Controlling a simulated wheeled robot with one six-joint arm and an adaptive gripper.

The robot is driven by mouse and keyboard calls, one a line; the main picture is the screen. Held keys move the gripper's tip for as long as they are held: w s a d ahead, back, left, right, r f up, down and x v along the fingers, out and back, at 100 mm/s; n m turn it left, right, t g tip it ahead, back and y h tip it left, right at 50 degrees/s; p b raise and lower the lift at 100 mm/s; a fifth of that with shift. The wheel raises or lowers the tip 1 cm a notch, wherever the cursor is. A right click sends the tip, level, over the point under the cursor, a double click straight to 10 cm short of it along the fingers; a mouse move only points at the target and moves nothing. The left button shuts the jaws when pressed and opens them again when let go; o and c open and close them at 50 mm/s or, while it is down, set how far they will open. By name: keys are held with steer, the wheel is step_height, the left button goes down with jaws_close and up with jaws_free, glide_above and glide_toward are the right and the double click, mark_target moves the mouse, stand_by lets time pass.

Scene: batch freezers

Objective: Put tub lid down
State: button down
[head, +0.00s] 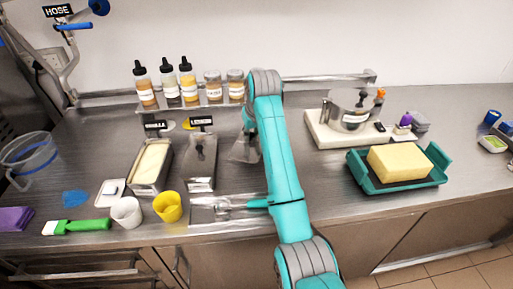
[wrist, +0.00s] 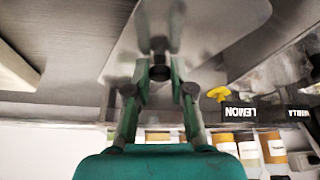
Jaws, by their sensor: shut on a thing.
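My gripper (wrist: 160,75) is shut on the dark knob of a metal tub lid (wrist: 185,38) in the wrist view. I cannot tell whether the lid touches the counter.
The lemon sign (wrist: 240,112) stands near the gripper. Bottles (head: 188,84) line the back shelf. A steel tray with a utensil (head: 225,206) lies in front, under my arm. A white board with a pot (head: 325,135) and a teal tray (head: 395,187) are on the right.

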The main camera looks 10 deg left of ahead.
mark_target(252, 143)
steer(key=shift+a+f, duration=0.15)
steer(key=shift+f, duration=2.8)
steer(key=shift+f, duration=0.1)
steer(key=c, duration=1)
jaws_free()
steer(key=v, duration=1.2)
